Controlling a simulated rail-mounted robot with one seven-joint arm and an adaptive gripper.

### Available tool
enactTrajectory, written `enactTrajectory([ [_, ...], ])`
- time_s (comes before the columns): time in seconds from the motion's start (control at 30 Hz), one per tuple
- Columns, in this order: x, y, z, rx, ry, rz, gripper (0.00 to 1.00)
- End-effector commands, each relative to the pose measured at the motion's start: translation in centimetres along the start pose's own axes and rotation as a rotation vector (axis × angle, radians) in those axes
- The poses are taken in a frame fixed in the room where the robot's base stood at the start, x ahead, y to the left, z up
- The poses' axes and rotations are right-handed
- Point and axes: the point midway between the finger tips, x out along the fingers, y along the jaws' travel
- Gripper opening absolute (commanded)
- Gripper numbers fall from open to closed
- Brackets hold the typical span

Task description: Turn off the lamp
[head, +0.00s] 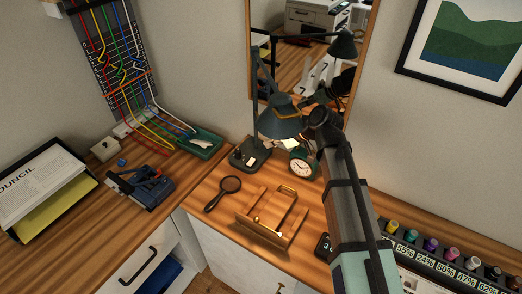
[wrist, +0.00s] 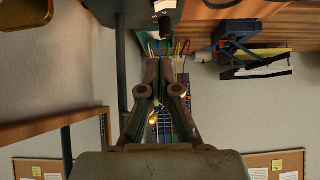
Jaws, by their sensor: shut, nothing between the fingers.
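The desk lamp (head: 281,121) has a dark blue-green shade, a jointed arm and a dark base (head: 250,154) with small controls on top. It stands in the desk corner before the mirror. In the wrist view, which looks upside down, a dark lamp post (wrist: 122,62) rises just left of the fingers, and a small black knob-like part (wrist: 165,27) shows beyond their tips. My gripper (wrist: 165,64) is shut and empty, beside the lamp post. In the head view my wrist is close to the right of the shade; the fingertips cannot be made out there. Whether the bulb is lit cannot be told.
A green clock (head: 302,164), a magnifier (head: 223,192) and a wooden rack (head: 273,218) stand around the lamp. The mirror (head: 352,75) is close behind. A green tray (head: 200,143) and a blue device (head: 142,185) lie left. Bottles (head: 432,245) line the right side.

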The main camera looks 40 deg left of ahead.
Motion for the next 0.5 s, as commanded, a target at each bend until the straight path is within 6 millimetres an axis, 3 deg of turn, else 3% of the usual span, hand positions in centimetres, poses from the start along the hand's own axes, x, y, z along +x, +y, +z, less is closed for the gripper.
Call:
enactTrajectory([
  [0.2, -1.7, 0.2, 0.0, 0.0, 0.001, 0.001, 0.0],
  [0.5, -1.8, 0.2, -0.1, 0.0, 0.001, 0.001, 0.0],
])
